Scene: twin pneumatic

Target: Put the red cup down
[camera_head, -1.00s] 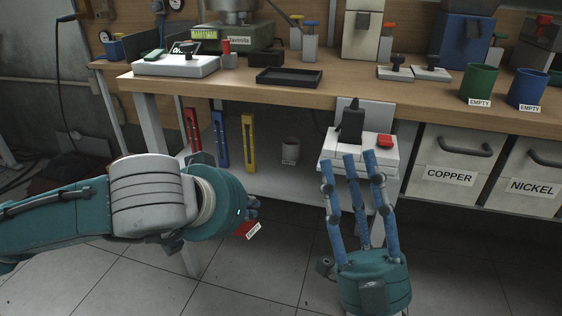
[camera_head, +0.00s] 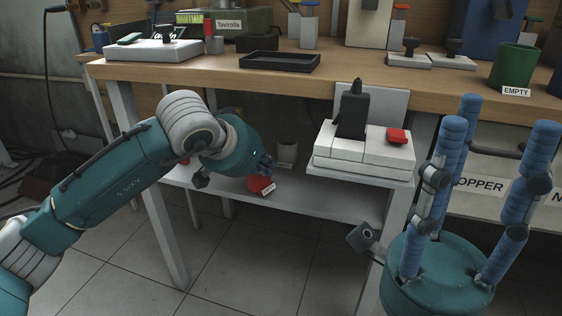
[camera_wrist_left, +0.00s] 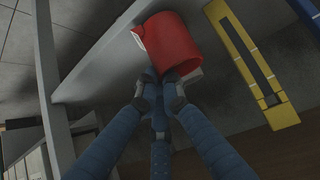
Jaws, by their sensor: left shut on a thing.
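The red cup (camera_head: 260,184) with a white label is held by my left gripper (camera_head: 268,166), under the workbench and just above or at the lower shelf (camera_head: 300,190). In the left wrist view the red cup (camera_wrist_left: 172,48) lies sideways in the picture, with the closed blue fingers (camera_wrist_left: 160,85) on it. I cannot tell whether its base touches the shelf. My right gripper (camera_head: 490,125) is in the right foreground with its blue fingers spread, pointing up and empty.
A grey cup (camera_head: 288,152) stands on the lower shelf right of the red cup. A yellow tool (camera_wrist_left: 250,60) is near the cup in the wrist view. A white stand with a black lever and red button (camera_head: 397,136) is to the right. A black tray (camera_head: 280,62) lies on the benchtop.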

